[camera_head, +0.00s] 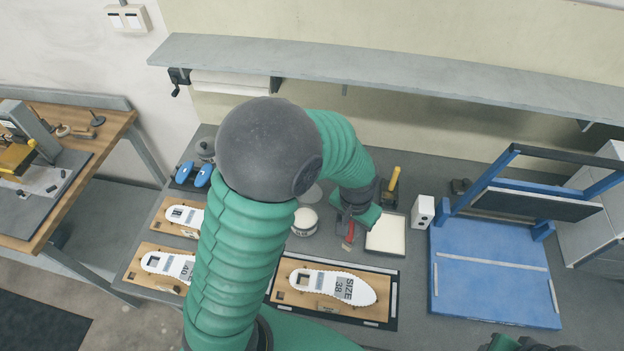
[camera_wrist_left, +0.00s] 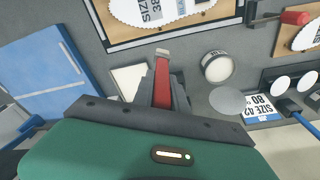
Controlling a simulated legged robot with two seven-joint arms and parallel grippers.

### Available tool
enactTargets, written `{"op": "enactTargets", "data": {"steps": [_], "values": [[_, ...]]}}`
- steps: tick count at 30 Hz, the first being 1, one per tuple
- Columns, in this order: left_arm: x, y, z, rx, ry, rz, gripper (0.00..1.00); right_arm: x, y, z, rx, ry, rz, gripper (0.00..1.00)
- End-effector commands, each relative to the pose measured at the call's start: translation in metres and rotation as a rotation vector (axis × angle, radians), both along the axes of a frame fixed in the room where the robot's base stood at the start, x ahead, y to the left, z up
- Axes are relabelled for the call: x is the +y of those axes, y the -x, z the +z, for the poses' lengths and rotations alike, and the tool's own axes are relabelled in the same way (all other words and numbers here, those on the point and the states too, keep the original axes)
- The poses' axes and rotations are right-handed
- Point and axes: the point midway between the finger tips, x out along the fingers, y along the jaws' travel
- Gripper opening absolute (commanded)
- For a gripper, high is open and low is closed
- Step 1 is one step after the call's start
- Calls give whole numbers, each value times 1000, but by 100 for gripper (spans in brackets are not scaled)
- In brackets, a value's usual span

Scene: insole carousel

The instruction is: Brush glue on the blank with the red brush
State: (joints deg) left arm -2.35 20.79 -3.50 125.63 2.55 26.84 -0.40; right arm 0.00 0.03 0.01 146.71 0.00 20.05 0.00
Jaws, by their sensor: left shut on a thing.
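The blank (camera_head: 325,286), a white insole marked SIZE 38, lies on a wooden board in front of the gripper. It shows partly in the left wrist view (camera_wrist_left: 135,12). A round white-topped pot (camera_head: 305,222) stands left of the gripper. The jaws of my right gripper are out of view.
A pale square pad (camera_head: 385,240) lies right of the brush. A white box (camera_head: 422,211) and a blue press (camera_head: 490,285) stand farther right. Other insole boards (camera_head: 150,275) lie at left, partly behind my arm. A grey shelf (camera_head: 400,75) overhangs the back.

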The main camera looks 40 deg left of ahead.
Motion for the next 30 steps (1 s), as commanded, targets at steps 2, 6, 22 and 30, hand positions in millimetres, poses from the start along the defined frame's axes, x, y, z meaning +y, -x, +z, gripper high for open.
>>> {"op": "enactTargets", "data": {"steps": [2, 6, 22, 30], "values": [[15, -5, -3, 4, 3, 99, 0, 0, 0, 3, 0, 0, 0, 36], [60, -16, 6, 14, 9, 417, 0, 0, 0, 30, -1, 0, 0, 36], [180, -12, 9, 4, 1, 1227, 0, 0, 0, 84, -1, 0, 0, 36], [179, -13, -25, 4, 1, 1223, 0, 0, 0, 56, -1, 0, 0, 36]]}}
